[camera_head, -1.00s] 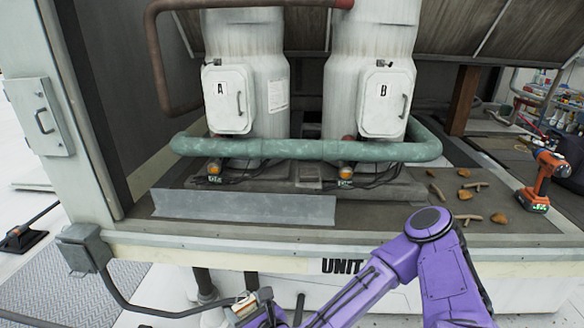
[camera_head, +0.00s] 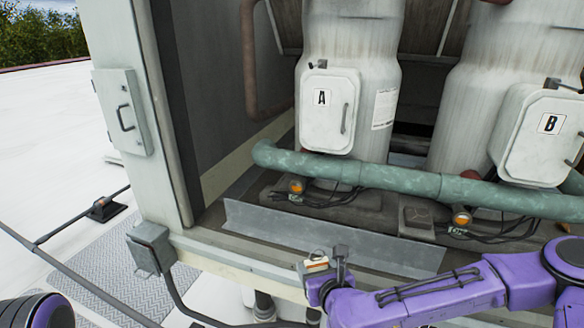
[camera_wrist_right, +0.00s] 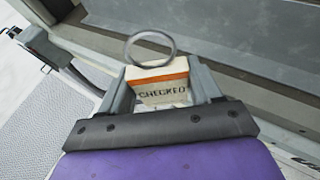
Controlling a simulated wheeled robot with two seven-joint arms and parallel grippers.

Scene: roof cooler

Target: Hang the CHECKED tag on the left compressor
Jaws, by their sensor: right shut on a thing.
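The CHECKED tag (camera_wrist_right: 160,88) is cream with an orange stripe and a metal ring (camera_wrist_right: 150,47) at its top. My right gripper (camera_wrist_right: 163,85) is shut on the tag, with the ring standing clear beyond the fingers. In the head view my right gripper (camera_head: 328,263) holds the tag (camera_head: 316,265) at the front edge of the unit. The left compressor (camera_head: 348,60), a grey-white cylinder with a box marked A (camera_head: 328,112), stands behind and above it, apart from the tag. My left gripper is out of view.
A green pipe (camera_head: 400,180) runs across the front of both compressors. A low metal angle strip (camera_head: 330,236) lies before it. The right compressor's box B (camera_head: 540,135) is at right. A grey junction box (camera_head: 150,248) sits at the left corner.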

